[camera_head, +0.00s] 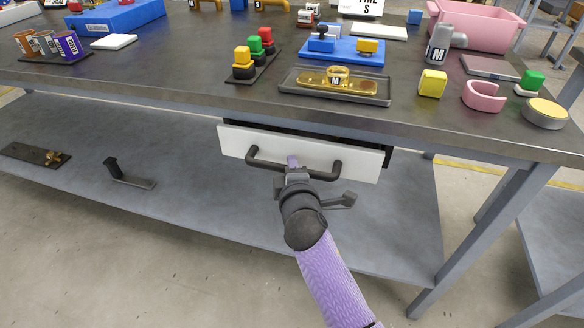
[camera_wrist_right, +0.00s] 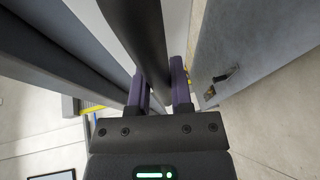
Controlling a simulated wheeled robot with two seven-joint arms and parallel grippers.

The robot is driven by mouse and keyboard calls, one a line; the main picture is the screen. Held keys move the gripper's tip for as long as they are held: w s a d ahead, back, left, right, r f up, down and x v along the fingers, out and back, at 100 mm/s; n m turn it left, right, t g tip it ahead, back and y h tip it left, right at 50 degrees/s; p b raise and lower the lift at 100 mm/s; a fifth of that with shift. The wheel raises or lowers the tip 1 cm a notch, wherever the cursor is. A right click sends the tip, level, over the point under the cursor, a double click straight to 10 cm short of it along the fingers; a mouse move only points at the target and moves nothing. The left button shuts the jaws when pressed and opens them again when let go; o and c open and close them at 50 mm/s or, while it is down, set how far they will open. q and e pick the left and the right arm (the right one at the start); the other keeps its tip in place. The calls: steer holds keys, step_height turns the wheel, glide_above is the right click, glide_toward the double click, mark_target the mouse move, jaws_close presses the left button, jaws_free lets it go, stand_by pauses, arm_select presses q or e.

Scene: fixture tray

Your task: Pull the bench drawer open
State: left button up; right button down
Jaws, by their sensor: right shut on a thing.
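The bench drawer (camera_head: 356,162) has a white front and a dark bar handle (camera_head: 262,163). It sits under the bench top and stands out a little, with a dark gap along its top edge. My right gripper (camera_head: 292,164) is shut on the middle of the handle. In the right wrist view, the purple fingers of my right gripper (camera_wrist_right: 160,90) lie on either side of the dark handle bar (camera_wrist_right: 138,35). The drawer's inside is mostly hidden. My left gripper is not in view.
The bench top (camera_head: 190,85) holds a grey tray (camera_head: 290,90), a yellow block (camera_head: 432,83), a pink ring (camera_head: 484,97) and several other parts. A lower shelf (camera_head: 200,190) below carries a dark plate (camera_head: 32,154) and a dark bracket (camera_head: 128,175). The floor in front is clear.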

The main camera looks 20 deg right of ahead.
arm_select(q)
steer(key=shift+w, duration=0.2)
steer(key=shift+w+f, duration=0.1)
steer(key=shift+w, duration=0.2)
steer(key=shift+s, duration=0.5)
arm_select(e)
steer(key=shift+s, duration=0.1)
stand_by(0.3)
